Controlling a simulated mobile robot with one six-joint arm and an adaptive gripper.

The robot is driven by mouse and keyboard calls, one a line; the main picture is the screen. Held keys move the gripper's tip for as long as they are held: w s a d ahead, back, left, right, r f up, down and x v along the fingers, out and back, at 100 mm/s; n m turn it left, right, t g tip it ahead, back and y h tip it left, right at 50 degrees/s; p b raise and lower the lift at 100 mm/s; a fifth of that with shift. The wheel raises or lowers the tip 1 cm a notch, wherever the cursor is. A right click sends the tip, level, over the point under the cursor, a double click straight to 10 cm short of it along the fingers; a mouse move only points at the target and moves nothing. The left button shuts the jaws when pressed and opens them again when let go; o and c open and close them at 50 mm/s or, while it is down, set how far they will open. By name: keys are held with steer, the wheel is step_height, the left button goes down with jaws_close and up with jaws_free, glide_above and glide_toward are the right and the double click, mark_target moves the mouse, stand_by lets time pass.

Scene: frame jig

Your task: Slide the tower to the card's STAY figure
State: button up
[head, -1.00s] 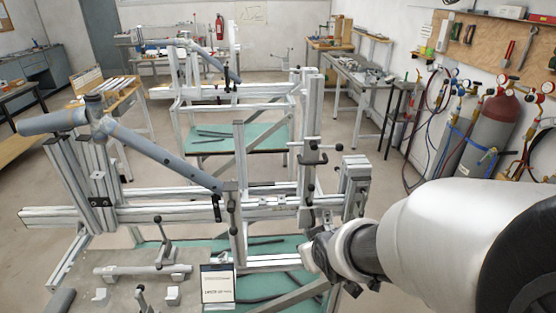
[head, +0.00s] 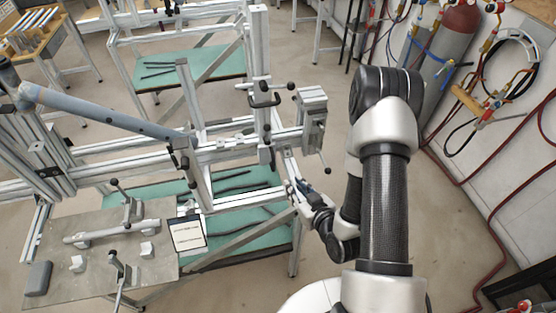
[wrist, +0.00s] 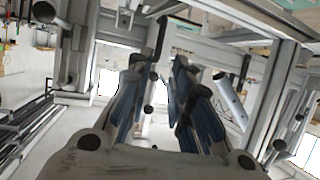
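The frame jig has an upright silver tower (head: 259,70) with black clamp handles, standing on the horizontal rail. A shorter silver post (head: 312,108) with dark knobs stands at the rail's right end; I cannot tell for sure which upright the task means. The card (head: 188,235) is a white sheet on a dark board at the front; its print is too small to read. My gripper (head: 303,190) is below and right of the rail, apart from the tower. In the wrist view my gripper (wrist: 165,85) has its two blue-grey fingers apart, with nothing seen between them.
A blue-grey tube (head: 100,115) slopes across the jig. A grey plate (head: 105,275) with clamps and a tube lies at front left. A green shelf (head: 225,205) with dark rods is under the rail. Gas bottles and hoses stand at right.

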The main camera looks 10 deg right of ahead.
steer(key=d+b+x, duration=0.1)
steer(key=b+x, duration=0.2)
steer(key=b, duration=1.2)
glide_toward(274, 165)
steer(key=shift+x, duration=1.2)
steer(key=x, duration=0.8)
steer(key=shift+w+f+b, duration=0.1)
steer(key=shift+w+b, duration=0.05)
steer(key=shift+b, duration=0.25)
steer(key=shift+c, duration=0.5)
jaws_close()
